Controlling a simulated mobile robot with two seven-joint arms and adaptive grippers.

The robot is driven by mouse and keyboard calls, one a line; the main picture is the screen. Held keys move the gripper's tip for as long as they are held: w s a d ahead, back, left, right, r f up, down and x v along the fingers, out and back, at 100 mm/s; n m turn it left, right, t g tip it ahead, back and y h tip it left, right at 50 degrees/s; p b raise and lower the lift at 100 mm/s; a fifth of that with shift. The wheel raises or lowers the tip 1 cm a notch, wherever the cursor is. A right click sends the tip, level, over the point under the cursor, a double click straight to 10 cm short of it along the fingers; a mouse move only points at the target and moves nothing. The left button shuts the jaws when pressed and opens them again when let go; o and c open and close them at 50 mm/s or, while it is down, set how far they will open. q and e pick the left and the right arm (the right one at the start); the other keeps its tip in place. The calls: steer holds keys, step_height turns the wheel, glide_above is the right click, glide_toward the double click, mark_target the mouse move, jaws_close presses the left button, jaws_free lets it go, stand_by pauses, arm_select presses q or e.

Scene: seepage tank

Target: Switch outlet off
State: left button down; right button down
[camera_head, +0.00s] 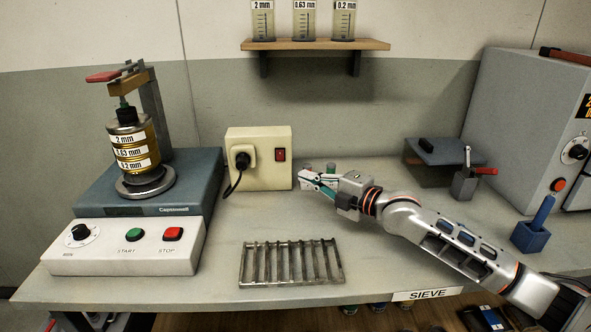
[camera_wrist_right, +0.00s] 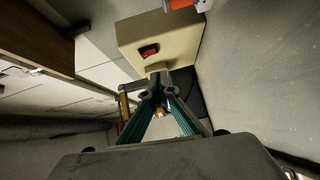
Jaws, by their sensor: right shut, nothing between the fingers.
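The outlet box (camera_head: 262,172) is cream coloured and stands on the bench against the wall. A black plug (camera_head: 242,160) with a cord sits in its front. The red switch (camera_head: 280,154) is on the right of that front; it also shows in the right wrist view (camera_wrist_right: 149,51). I cannot tell its on or off position. My right gripper (camera_head: 303,180) is at the box's right front, below the switch. In the right wrist view its fingertips (camera_wrist_right: 158,82) are together and empty, apart from the switch. My left gripper is not in view.
A sieve shaker (camera_head: 140,200) stands left of the box. A metal rack (camera_head: 291,262) lies on the bench in front. A shelf (camera_head: 315,45) with three labelled beakers hangs above. A large grey machine (camera_head: 525,130) stands at the right. The bench between box and rack is clear.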

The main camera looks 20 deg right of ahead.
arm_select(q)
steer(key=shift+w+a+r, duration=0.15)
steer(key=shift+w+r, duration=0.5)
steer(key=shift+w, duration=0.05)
arm_select(e)
steer(key=v, duration=0.3)
steer(key=shift+s+d+r, duration=0.1)
steer(key=shift+s, duration=0.25)
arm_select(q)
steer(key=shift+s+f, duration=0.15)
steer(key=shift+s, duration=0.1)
